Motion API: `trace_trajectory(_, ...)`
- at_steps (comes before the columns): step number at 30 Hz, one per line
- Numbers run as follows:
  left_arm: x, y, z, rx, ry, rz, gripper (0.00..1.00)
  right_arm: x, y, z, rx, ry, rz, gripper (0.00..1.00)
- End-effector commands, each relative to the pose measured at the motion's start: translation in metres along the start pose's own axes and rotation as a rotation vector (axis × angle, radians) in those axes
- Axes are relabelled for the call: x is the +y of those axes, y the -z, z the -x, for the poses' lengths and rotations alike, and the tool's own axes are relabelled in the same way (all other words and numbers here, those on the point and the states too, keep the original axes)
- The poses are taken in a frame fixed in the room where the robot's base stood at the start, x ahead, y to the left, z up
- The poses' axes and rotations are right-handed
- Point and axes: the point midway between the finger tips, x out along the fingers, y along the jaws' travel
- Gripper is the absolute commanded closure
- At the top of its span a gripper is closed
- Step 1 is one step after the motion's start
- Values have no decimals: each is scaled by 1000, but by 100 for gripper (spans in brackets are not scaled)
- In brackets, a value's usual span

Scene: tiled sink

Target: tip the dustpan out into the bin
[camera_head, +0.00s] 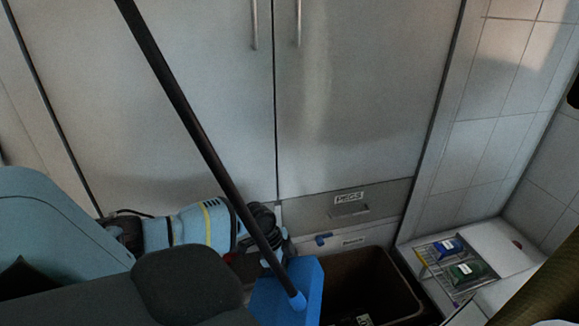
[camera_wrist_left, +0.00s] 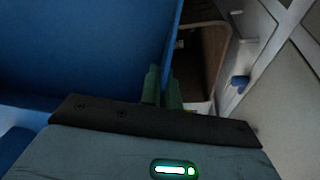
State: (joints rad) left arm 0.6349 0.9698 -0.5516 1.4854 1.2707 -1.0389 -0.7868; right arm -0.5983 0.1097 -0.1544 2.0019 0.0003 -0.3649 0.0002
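The blue dustpan (camera_head: 290,295) has a long black handle (camera_head: 190,110) slanting up to the upper left. Its pan is just left of the dark brown bin (camera_head: 408,290), overlapping the bin's left side in the head view. The pan also fills the upper left of the left wrist view (camera_wrist_left: 80,50). My left gripper (camera_wrist_left: 162,88) has its green fingers close together on the pan's edge and appears shut on it. In the head view its fingers are hidden behind the handle and pan. The bin's side also shows in the wrist view (camera_wrist_left: 212,55). My right gripper is not in view.
White cupboard doors (camera_head: 365,90) stand behind, with a drawer labelled PEGS (camera_head: 375,203) below. A wire rack (camera_head: 455,265) with a blue and a green item stands on a white ledge right of the bin. A tiled wall (camera_head: 490,130) closes the right.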

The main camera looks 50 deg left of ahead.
Motion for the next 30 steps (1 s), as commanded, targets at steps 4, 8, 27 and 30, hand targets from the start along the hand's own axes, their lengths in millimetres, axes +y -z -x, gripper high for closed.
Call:
trace_trajectory(4,-3,13,5,-77,9,-4,100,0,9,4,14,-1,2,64)
trace_trajectory(8,-3,19,4,-184,9,-3,100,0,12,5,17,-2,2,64)
trace_trajectory(27,-1,27,1,-373,6,1,100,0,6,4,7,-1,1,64)
trace_trajectory(30,-1,27,1,-372,6,1,100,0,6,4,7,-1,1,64)
